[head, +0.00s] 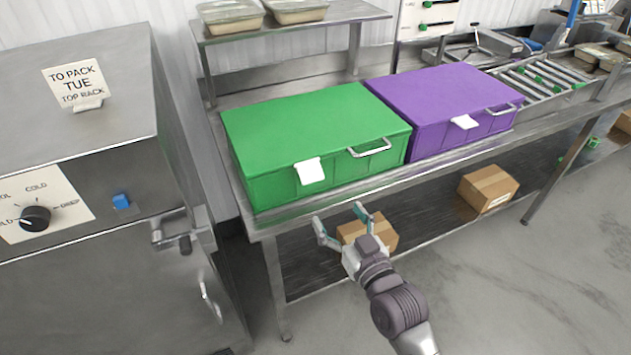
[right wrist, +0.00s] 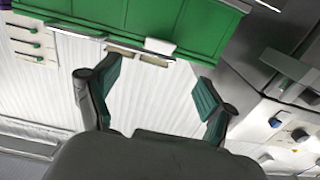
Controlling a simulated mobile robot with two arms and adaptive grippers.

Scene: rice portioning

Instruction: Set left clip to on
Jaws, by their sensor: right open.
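A green box (head: 314,130) stands on the left of the steel bench, with a white tab (head: 311,171) on its front and a metal handle to the right of the tab. The tab also shows in the right wrist view (right wrist: 160,46). A purple box (head: 442,100) stands to its right, with a similar white tab (head: 464,122). I cannot tell which part is the clip or how it is set. My right gripper (head: 340,215) is open and empty, in front of and below the green box's front, apart from it. My left gripper is not in view.
A steel cabinet (head: 95,190) with a knob (head: 36,218), a blue button (head: 121,201) and a paper sign (head: 76,82) stands at left. Cardboard boxes (head: 488,188) lie on the lower shelf. A raised shelf (head: 285,31) holds trays. Floor is clear at right.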

